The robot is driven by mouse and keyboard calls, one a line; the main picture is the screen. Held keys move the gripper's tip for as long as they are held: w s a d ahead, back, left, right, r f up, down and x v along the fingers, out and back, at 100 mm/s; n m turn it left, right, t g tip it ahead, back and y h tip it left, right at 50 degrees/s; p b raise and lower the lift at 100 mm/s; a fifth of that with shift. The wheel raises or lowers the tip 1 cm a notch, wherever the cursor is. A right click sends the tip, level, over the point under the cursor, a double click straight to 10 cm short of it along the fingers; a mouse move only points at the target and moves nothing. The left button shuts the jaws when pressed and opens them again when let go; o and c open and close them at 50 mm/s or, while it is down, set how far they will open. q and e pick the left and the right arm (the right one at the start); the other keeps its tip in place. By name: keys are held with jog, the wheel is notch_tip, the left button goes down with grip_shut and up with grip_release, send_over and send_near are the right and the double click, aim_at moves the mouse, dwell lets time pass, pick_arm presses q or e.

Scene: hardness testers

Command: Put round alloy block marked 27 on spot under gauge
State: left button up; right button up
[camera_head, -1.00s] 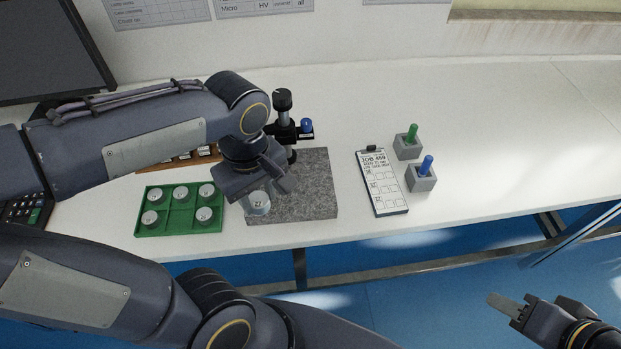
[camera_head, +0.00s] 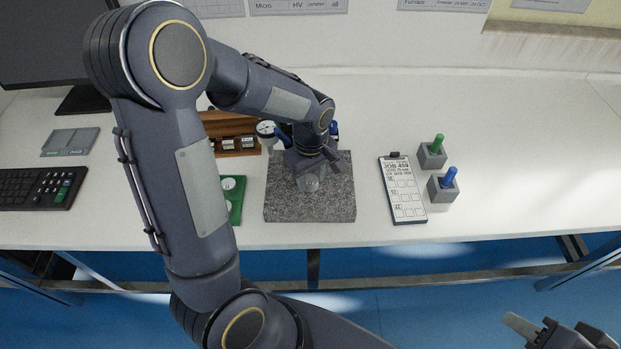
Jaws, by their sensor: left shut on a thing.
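My left gripper (camera_head: 312,172) is over the grey granite plate (camera_head: 335,209), shut on a round alloy block (camera_head: 309,183). The block is close above or on the plate; I cannot tell which. Its mark is not legible now. The gauge (camera_head: 267,129) stands at the plate's back, with its white dial showing left of my gripper. My left wrist hides the gauge's stand and the spot under it.
A green tray (camera_head: 236,211) with round blocks is mostly hidden behind my left arm. A wooden rack (camera_head: 229,124) stands behind it. The far right table is clear.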

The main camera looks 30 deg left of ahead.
aim_at(311, 180)
pick_arm(q)
jog(key=shift+f, duration=0.55)
jog(key=shift+f, duration=0.1)
jog(key=o, duration=1)
notch_tip(311, 180, up, 11)
jog(key=s+d+r+m+t+h, duration=0.1)
jog(key=s+m+t, duration=0.1)
jog(key=s, duration=0.3)
jog(key=s+d+r+m+t+h, duration=0.1)
jog(key=s+m, duration=0.4)
jog(key=s, duration=0.1)
jog(key=s+d+r+m+t+h, duration=0.1)
jog(key=s+d+m+t, duration=0.1)
jog(key=s+m, duration=0.2)
jog(key=shift+s+r+t+h+p, duration=0.15)
jog(key=shift+s+h+p, duration=0.05)
jog(key=shift+s, duration=0.3)
jog(key=shift+s+r+t+h+p, duration=0.15)
jog(key=shift+s+h+p, duration=0.05)
jog(key=shift+s, duration=0.25)
